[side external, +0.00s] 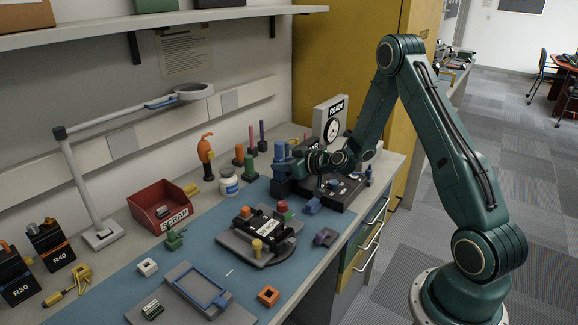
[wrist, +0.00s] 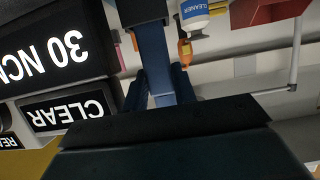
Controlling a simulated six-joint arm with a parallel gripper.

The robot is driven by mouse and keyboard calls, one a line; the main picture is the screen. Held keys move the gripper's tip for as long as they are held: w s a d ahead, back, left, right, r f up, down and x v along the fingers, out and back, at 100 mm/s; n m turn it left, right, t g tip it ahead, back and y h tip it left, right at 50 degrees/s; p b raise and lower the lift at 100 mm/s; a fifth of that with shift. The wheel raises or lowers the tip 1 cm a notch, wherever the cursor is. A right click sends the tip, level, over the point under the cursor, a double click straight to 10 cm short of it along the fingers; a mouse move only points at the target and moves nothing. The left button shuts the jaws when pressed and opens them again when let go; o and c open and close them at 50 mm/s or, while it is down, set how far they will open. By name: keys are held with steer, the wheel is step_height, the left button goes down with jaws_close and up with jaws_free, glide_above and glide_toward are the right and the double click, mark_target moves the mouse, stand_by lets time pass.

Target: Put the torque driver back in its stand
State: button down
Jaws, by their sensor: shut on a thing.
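My gripper (side external: 297,168) is at the back of the bench, shut on a blue upright thing (side external: 281,150), which I take to be the torque driver. In the wrist view a blue bar (wrist: 157,62) runs between the two dark fingers of my gripper (wrist: 158,88), with a wider dark blue block (wrist: 136,10) at the top of the picture. In the side view a dark blue block (side external: 281,187) stands right below the held thing and may be the stand. I cannot tell whether the driver touches it or sits in it.
A black unit (side external: 338,194) and a READY dial (side external: 331,124) stand to the right. The wrist view shows a lit 30 NCM display (wrist: 55,45). A white bottle (side external: 229,182), an orange tool (side external: 206,150) and small drivers (side external: 250,160) stand left. A black fixture (side external: 262,232) lies in front.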

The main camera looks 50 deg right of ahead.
steer(key=shift+f, duration=0.2)
steer(key=c, duration=1.4)
jaws_free()
steer(key=shift+s+r, duration=0.1)
steer(key=v, duration=1.2)
steer(key=shift+a, duration=0.1)
